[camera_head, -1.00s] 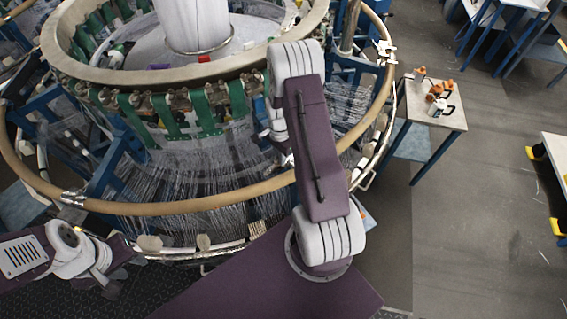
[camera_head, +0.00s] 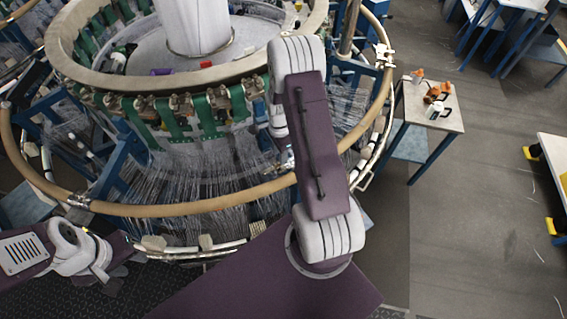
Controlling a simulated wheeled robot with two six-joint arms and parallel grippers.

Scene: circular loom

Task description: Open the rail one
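A tan ring rail (camera_head: 190,207) curves around the front of the circular loom (camera_head: 190,120). Metal joints sit on it at the left (camera_head: 79,201) and at the upper right (camera_head: 384,55). Left of the left joint, a rail section (camera_head: 22,160) ends in a free tip near the picture's left edge. No label shows which section is rail one. My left gripper (camera_head: 122,252) is low at the left, below the front rail; its fingers are too dark to read. My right gripper (camera_head: 284,158) is mostly hidden behind my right arm, near the loom threads inside the rail.
A small table (camera_head: 450,118) with orange-and-white bottles (camera_head: 437,92) stands right of the loom. Blue-legged tables (camera_head: 508,12) are at the upper right, and a white table (camera_head: 557,160) is at the right edge. Grey floor (camera_head: 460,230) between them is clear.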

